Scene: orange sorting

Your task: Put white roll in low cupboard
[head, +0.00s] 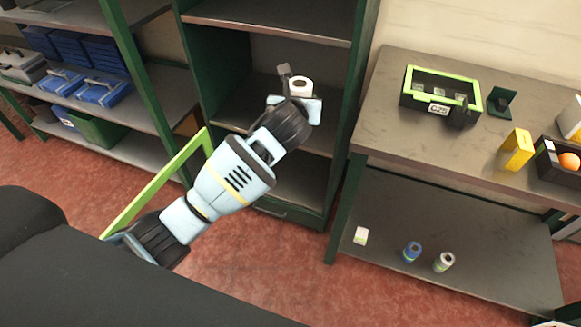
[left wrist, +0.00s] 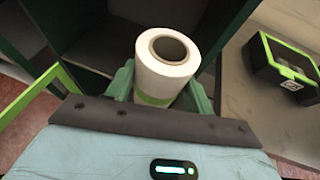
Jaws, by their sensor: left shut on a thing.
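The white roll (head: 300,86) is held by my left gripper (head: 292,92) in front of the green cupboard (head: 268,28) in the head view. In the left wrist view the white roll (left wrist: 166,62) stands between the two green fingers (left wrist: 164,88), its hollow core facing the camera and a green band near its lower part. The left gripper is shut on it. The cupboard has dark shelves, and its lower compartments show behind and below my left arm. A green-framed door (head: 165,180) stands open at the left of the arm. My right gripper is not in view.
A workbench (head: 390,110) stands to the right, with a green-rimmed box (head: 441,88), a yellow block (head: 517,149) and an orange (head: 569,161). Its lower shelf holds a blue roll (head: 412,251) and other small items. Blue boxes (head: 100,91) lie on shelving at left.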

